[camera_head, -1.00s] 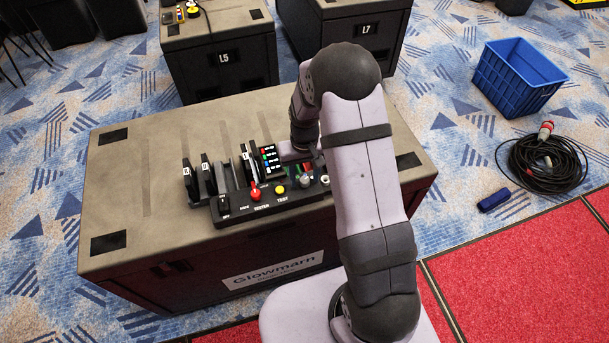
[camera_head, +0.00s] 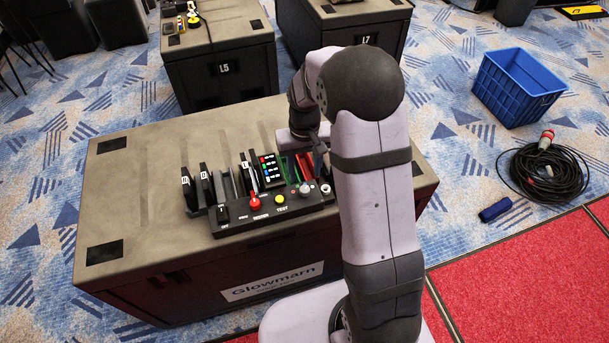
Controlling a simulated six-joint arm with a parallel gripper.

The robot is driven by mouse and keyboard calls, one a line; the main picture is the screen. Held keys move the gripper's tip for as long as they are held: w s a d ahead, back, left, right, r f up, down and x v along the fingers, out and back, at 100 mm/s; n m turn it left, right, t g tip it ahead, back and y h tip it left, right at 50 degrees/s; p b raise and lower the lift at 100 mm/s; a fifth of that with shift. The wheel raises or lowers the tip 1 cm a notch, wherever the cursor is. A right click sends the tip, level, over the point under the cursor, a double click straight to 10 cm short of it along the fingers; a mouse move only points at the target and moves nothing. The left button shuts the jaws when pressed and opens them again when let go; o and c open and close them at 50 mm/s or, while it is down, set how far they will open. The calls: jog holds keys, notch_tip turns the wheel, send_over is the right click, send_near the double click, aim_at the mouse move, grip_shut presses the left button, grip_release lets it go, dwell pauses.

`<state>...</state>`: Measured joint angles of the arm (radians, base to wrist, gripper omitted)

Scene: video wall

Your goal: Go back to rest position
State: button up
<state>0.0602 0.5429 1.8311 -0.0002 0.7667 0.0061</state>
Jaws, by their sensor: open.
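My arm reaches up from its base at the lower right and bends over the right half of the case top. My gripper (camera_head: 318,152) shows in part as dark fingers at the right end of the black control panel (camera_head: 236,215), above or beside it; I cannot tell whether it touches anything. My arm hides some of it. It is open, and I see nothing held in it. The panel carries a red knob (camera_head: 254,203), a yellow button (camera_head: 279,198) and a grey knob (camera_head: 304,188). Upright dark modules (camera_head: 206,183) stand behind its left part.
The large case (camera_head: 130,215) has free room on its left top. Cases L5 (camera_head: 225,85) and L7 (camera_head: 345,30) stand behind. A blue crate (camera_head: 515,85), a coiled black cable (camera_head: 545,175) and a small blue item (camera_head: 495,210) lie on the floor at right.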

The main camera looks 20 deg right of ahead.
jog(key=shift+w, duration=0.1)
dwell(0.4)
jog(key=s+f+g, duration=0.2)
jog(key=s, duration=1.2)
jog(key=s+a+r+t, duration=0.2)
jog(key=s+r, duration=0.4)
jog(key=r, duration=0.1)
jog(key=shift+a+r+n+p, duration=0.25)
jog(key=shift+r+n+p, duration=0.1)
jog(key=shift+r+n, duration=0.05)
dwell(0.6)
